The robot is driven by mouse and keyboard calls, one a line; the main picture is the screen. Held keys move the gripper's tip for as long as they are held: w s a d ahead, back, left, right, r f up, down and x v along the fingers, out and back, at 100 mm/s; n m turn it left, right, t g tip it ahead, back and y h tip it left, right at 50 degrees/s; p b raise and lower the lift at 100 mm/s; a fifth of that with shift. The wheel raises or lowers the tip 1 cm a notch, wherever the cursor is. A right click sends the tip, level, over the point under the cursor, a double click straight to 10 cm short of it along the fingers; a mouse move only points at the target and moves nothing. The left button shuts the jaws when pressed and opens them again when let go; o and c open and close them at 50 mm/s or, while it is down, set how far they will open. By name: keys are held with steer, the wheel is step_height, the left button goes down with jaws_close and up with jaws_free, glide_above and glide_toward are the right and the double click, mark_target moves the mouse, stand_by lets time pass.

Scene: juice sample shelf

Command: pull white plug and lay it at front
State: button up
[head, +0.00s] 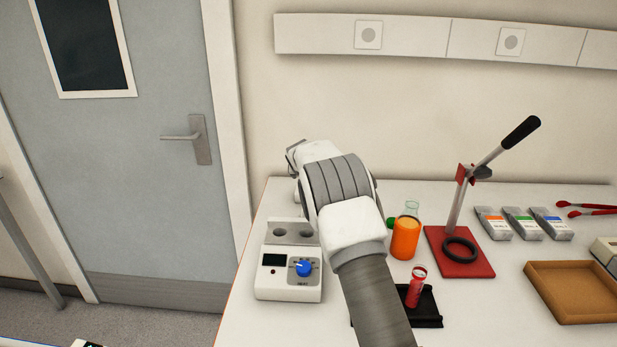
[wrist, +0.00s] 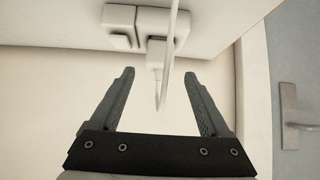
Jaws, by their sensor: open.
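In the wrist view a white plug (wrist: 157,52) sits at a white socket block (wrist: 151,19), with a thin white cable (wrist: 171,55) running past it. The plug's narrow end points towards my gripper (wrist: 159,73). The two dark fingers are open, one on each side of the plug's line, with clear gaps and nothing held. In the head view my arm hides the plug and most of my gripper at the back left of the table.
A white device with a blue knob (head: 303,268) stands at the table's front left. A brown tray (head: 574,317) lies farther right.

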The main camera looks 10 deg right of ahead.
steer(key=p+x, duration=0.2)
steer(key=x, duration=0.5)
steer(key=shift+f, duration=0.1)
steer(key=shift+w+f, duration=0.15)
steer(key=shift+w, duration=0.15)
steer(key=shift+w+d+f, duration=0.15)
steer(key=shift+w+f, duration=0.1)
steer(key=shift+f, duration=0.05)
jaws_close()
stand_by(0.5)
